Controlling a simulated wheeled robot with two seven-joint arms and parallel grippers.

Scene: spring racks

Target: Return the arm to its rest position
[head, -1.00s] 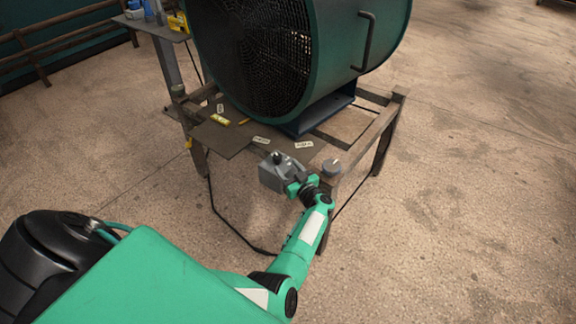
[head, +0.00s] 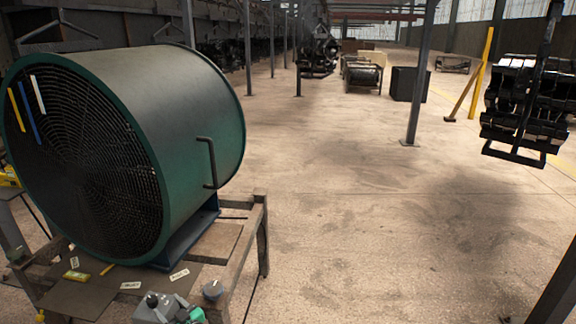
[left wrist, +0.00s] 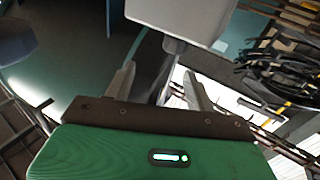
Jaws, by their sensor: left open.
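In the head view, only a small green part of my left gripper (head: 193,315) shows at the bottom edge, right beside a grey box with a black knob (head: 153,309) at the stand's front. The rest of that arm is out of the picture. In the left wrist view, the two grey fingers of the left gripper (left wrist: 160,70) stand apart with nothing held between them. A light grey box-like body (left wrist: 185,14) lies just beyond the fingertips. My right gripper is not in view.
A large green drum fan (head: 185,95) sits on a wooden stand (head: 255,235), with small labels on its board. Dark racked parts (head: 525,110) hang at the right. The floor (head: 380,220) between is open.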

